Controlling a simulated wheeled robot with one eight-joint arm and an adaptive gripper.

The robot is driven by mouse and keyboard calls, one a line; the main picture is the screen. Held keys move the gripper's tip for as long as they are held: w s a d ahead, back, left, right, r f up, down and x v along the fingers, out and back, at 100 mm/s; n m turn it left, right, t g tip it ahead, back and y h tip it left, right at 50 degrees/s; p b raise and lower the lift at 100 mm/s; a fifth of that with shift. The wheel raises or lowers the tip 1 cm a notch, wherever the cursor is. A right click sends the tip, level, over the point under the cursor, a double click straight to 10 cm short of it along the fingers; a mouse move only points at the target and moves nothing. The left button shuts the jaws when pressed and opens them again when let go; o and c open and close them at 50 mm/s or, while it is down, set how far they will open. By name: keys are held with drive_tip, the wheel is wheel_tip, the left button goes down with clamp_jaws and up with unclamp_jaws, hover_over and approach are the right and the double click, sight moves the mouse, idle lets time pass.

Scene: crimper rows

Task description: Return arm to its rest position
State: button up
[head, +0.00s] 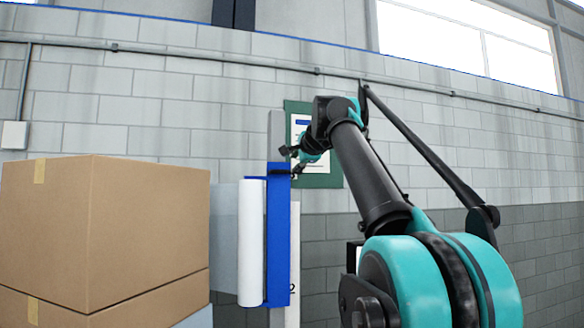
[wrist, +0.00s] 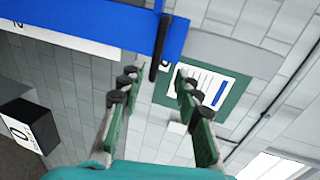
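My arm reaches up and forward in the head view, with my gripper (head: 291,161) beside the top of a blue upright panel (head: 279,240). In the wrist view my gripper (wrist: 157,76) has its green, black-tipped fingers spread apart, with nothing held between them. A thin black bar (wrist: 160,48) crosses the blue panel (wrist: 110,22) just beyond the fingertips. I cannot tell whether a fingertip touches it.
Stacked cardboard boxes (head: 104,230) stand at the left. A white roll-like column (head: 251,243) is beside the blue panel. A green notice board (head: 327,181) hangs on the block wall (head: 170,115) behind my gripper. A black box (wrist: 30,122) shows in the wrist view.

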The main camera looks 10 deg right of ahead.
drive_tip(key=shift+s+r, duration=0.1)
drive_tip(key=shift+s, duration=0.55)
drive_tip(key=s+a+f+n+g+y, duration=0.15)
drive_tip(key=f+n, duration=0.25)
drive_tip(key=f, duration=1.1)
drive_tip(key=s+a+f+n+g, duration=0.2)
drive_tip(key=a+f+n+g, duration=0.1)
drive_tip(key=f, duration=1.1)
drive_tip(key=s+a+f+n+g, duration=0.15)
drive_tip(key=f+n, duration=0.25)
drive_tip(key=f, duration=1.1)
drive_tip(key=s+d+f+n+g+h, duration=0.1)
drive_tip(key=s+f+n+g, duration=0.1)
drive_tip(key=s+f, duration=1)
drive_tip(key=s+d+f+n+g+h, duration=0.1)
drive_tip(key=s+f+n+g, duration=0.2)
drive_tip(key=s+f, duration=1)
wheel_tip(320, 180, down, 6)
drive_tip(key=shift+s+d+n, duration=0.25)
drive_tip(key=shift+n, duration=0.35)
